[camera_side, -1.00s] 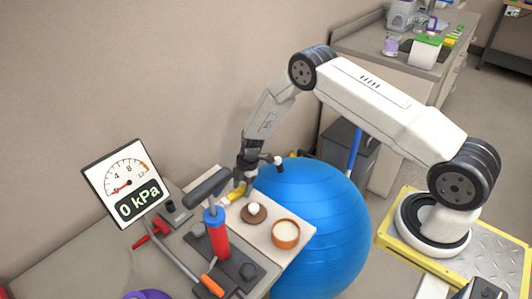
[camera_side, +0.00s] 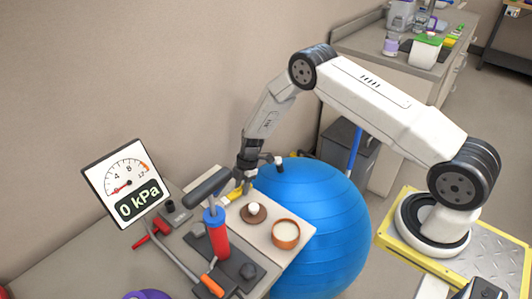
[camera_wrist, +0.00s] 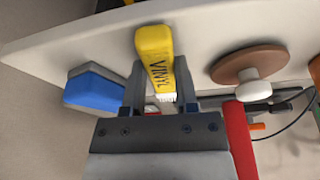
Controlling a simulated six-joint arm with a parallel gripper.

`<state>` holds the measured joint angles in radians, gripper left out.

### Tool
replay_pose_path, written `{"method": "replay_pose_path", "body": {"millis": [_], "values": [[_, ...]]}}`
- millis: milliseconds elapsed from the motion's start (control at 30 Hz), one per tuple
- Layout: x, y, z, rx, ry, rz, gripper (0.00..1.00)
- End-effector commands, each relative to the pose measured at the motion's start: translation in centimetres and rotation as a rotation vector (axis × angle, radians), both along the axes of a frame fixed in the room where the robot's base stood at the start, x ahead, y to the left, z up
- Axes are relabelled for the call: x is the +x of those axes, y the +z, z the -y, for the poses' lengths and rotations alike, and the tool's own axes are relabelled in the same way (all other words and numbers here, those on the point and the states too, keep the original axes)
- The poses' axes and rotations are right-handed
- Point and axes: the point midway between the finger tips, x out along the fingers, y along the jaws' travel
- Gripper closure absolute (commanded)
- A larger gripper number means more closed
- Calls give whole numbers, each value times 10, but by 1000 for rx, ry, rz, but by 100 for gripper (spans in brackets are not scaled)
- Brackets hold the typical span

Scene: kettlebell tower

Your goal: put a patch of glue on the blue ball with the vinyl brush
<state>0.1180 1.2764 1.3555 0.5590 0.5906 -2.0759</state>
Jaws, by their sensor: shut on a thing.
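The vinyl brush has a yellow handle marked "VINYL" (camera_wrist: 155,52) and pale bristles (camera_wrist: 166,103). My gripper (camera_wrist: 160,84) is shut on it, one finger on each side. In the side view my gripper (camera_side: 243,187) is over the far end of the pale board, with the yellow brush (camera_side: 233,195) at its tips. I cannot tell whether the brush touches the board. The large blue ball (camera_side: 325,225) stands beside the board, to the right of my gripper and apart from it. An orange-brown pot (camera_side: 286,234) with white content, likely the glue, sits on the board.
A brown disc with a white knob (camera_side: 254,212) lies between brush and pot. A red pump (camera_side: 216,238) and a gauge reading 0 kPa (camera_side: 126,182) stand left of the board. The wrist view shows a blue block (camera_wrist: 94,90) left of the brush.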

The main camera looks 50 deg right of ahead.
Motion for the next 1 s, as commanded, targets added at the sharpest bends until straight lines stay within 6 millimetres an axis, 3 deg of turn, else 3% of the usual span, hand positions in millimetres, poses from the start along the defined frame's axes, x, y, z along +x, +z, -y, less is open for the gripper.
{"method": "replay_pose_path", "body": {"millis": [800,1000], "values": [[0,11,0,0,0,0,100],[0,23,0,0,1,0,100]]}}
